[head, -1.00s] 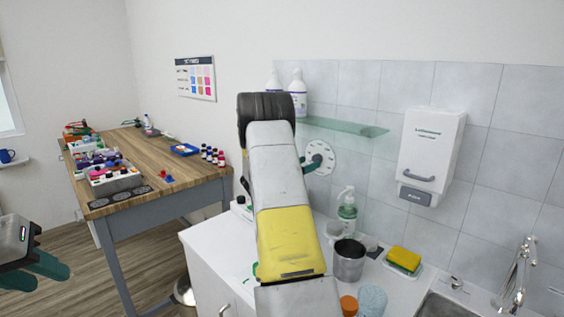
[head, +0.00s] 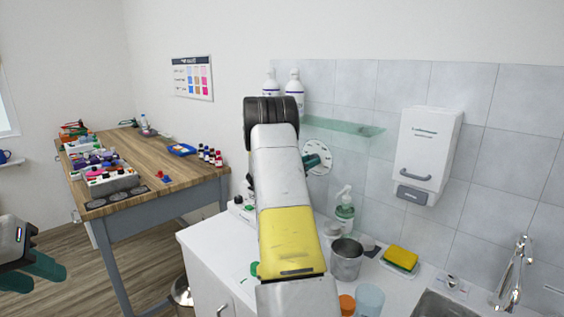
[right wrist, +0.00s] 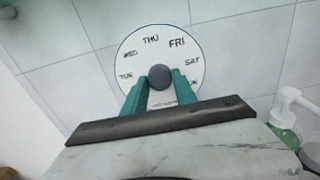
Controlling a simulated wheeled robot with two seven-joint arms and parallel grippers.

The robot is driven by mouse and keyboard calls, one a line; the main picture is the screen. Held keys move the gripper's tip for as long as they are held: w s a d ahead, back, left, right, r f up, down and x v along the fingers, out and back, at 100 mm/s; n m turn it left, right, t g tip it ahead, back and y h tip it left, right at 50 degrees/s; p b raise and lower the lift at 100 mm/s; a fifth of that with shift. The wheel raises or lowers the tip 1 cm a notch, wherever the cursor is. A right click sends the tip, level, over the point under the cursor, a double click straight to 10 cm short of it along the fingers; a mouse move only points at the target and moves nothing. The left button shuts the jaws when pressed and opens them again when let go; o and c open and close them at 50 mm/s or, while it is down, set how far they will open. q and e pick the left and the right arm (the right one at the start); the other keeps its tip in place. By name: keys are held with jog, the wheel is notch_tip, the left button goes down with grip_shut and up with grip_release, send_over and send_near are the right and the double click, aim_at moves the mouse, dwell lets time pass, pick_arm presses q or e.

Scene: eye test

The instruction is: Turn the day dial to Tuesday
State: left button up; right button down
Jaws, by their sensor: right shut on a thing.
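The day dial (head: 322,151) is a white disc on the tiled wall, partly hidden behind my right arm in the head view. In the right wrist view the dial (right wrist: 135,57) shows THU near the top, FRI and SAT to the right, WED and TUE to the left. The lower lettering is partly covered. A dark grey round knob (right wrist: 160,74) sits at its middle. My right gripper (right wrist: 160,84) is shut on this knob, one teal finger on each side. No pointer mark can be made out. My left gripper (head: 32,272) is open and empty, low at the left edge.
A glass shelf (head: 345,126) with white bottles is above the dial. Below, the white counter (head: 205,245) holds a soap bottle (head: 345,212), a metal cup (head: 346,262) and a yellow sponge (head: 401,256). A wall dispenser (head: 427,155) hangs to the right. A wooden table (head: 150,160) stands at left.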

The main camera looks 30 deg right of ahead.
jog(key=shift+w+m, duration=0.1)
jog(key=shift+m, duration=3.7)
jog(key=c, duration=1)
grip_release()
jog(key=shift+a, duration=0.1)
jog(key=v, duration=0.7)
jog(key=shift+a, duration=0.35)
